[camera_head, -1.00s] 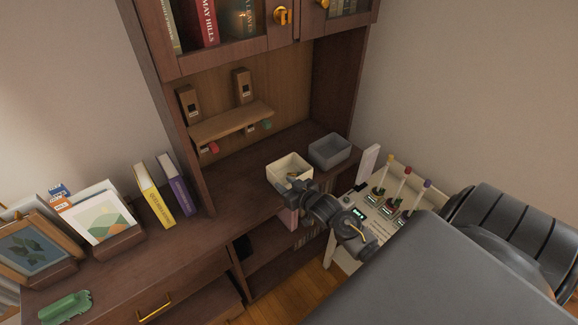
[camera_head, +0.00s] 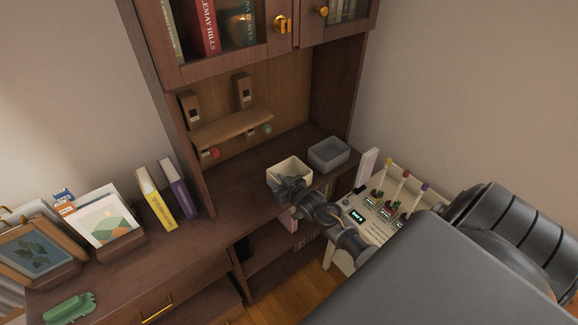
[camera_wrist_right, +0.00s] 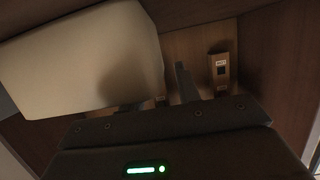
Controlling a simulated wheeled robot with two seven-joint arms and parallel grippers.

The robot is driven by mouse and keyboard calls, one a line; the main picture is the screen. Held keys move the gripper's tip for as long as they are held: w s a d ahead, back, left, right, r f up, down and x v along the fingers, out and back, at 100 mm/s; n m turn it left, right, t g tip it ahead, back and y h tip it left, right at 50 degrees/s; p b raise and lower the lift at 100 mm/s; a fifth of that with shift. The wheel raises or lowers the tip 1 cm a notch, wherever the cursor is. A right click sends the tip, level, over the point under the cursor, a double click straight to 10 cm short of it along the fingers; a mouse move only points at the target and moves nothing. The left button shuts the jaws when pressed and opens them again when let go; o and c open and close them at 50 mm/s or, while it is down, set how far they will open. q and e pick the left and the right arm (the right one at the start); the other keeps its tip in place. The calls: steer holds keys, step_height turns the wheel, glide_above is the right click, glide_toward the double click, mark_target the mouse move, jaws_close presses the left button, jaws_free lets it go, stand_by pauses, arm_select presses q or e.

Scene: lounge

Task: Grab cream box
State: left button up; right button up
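The cream box (camera_head: 289,167) is an open-topped box on the wooden counter of the cabinet, beside a grey box. My right gripper (camera_head: 279,190) is at its near side in the head view, overlapping its front wall. In the right wrist view the cream box (camera_wrist_right: 85,60) fills the upper left, close to the camera. One dark finger of my right gripper (camera_wrist_right: 160,92) shows to the right of the box with a gap between; the other is mostly hidden behind the box. The gripper looks open. My left gripper is out of view.
A grey box (camera_head: 329,154) stands just right of the cream box. A small shelf (camera_head: 232,129) is on the back panel. A white device (camera_head: 379,215) with coloured-tipped sticks is at the right. Books (camera_head: 166,195) and framed pictures stand at the left.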

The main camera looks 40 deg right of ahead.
jaws_close()
